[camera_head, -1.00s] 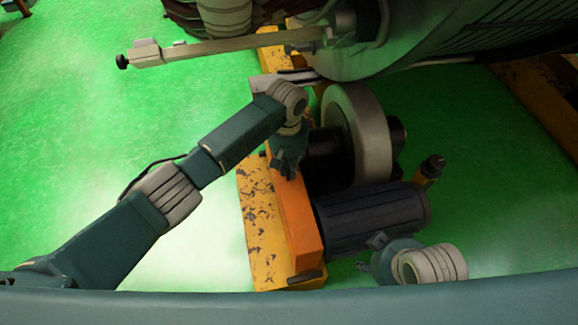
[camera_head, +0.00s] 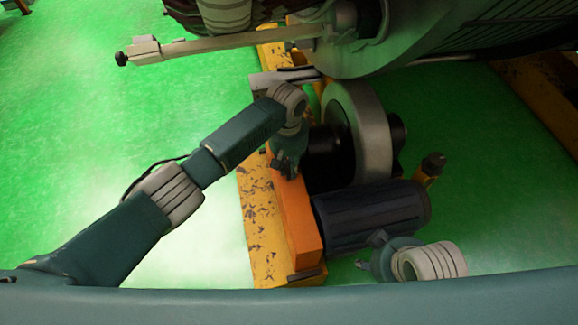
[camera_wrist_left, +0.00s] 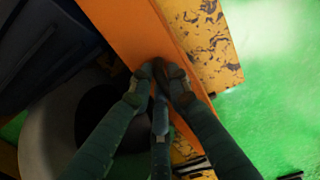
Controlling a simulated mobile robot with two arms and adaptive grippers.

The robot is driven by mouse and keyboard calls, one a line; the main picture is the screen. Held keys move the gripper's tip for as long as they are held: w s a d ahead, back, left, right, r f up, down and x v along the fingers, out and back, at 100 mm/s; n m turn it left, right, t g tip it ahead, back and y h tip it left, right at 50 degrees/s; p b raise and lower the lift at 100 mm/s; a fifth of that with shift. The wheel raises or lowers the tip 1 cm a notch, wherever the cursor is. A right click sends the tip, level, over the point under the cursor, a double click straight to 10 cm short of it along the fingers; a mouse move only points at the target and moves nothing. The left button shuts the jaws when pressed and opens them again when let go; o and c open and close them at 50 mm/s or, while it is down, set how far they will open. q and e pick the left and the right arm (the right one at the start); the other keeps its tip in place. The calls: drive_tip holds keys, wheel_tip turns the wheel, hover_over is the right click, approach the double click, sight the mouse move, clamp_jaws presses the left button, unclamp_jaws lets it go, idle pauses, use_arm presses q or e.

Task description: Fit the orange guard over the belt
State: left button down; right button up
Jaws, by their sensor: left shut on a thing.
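The orange guard (camera_head: 297,220) is a long block-like cover along the inner side of the yellow beam, beside the motor. My left gripper (camera_head: 286,172) is at its far end in the head view. In the left wrist view the fingers of my left gripper (camera_wrist_left: 160,88) are closed together on the guard (camera_wrist_left: 122,28) near its edge. The belt is not visible, so I cannot tell how the guard sits relative to it. My right gripper (camera_head: 372,252) is low at the right, beside the motor and apart from the guard; its jaw state is unclear.
The yellow, chipped beam (camera_head: 262,225) runs along the guard's left side. A dark ribbed motor (camera_head: 372,215) lies to its right, with a large grey wheel (camera_head: 362,130) behind. A big grey machine (camera_head: 450,40) overhangs the back. Green floor (camera_head: 90,120) is open at left.

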use_arm(q)
drive_tip(key=shift+f, duration=0.25)
drive_tip(key=c, duration=1.6)
unclamp_jaws()
drive_tip(key=shift+s+f, duration=0.1)
drive_tip(key=shift+f, duration=0.05)
wheel_tip(320, 180, up, 12)
drive_tip(key=shift+r, duration=0.1)
